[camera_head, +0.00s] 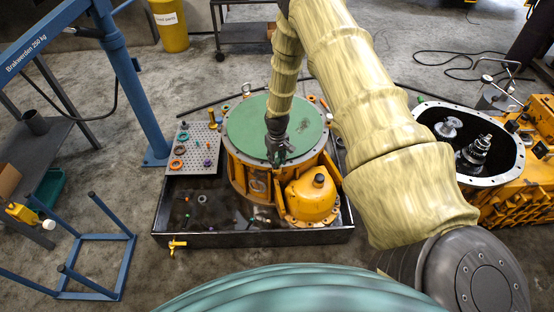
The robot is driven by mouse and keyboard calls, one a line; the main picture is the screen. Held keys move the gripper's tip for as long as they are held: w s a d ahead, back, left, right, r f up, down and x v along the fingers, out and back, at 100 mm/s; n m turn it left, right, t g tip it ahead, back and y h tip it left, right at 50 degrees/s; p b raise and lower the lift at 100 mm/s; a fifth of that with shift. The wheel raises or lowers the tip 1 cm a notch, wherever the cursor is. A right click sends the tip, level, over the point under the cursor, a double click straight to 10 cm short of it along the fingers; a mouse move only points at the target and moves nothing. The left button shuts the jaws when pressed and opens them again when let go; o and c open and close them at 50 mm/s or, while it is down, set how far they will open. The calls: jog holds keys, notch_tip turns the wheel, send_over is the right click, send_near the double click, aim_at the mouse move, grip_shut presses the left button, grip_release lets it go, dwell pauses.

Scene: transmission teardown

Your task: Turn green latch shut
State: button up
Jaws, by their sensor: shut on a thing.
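My gripper (277,158) points down over the near part of a round green cover (250,122) on top of an orange transmission housing (237,178). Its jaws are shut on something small. A small green part (290,147) shows right at the fingers and looks like the green latch. The gripper hides most of it, so I cannot tell how far it is turned.
The housing stands in a black tray (255,239) with an orange domed part (310,197) at its front right. A perforated plate (205,140) with coloured rings lies left. A second, opened orange housing (508,195) stands right. A blue frame (100,238) stands front left.

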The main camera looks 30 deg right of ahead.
aim_at(277, 161)
dwell(0.3)
jog(key=o, duration=1)
jog(key=shift+s, duration=0.1)
notch_tip(277, 161, up, 12)
jog(key=shift+f, duration=0.1)
dwell(0.5)
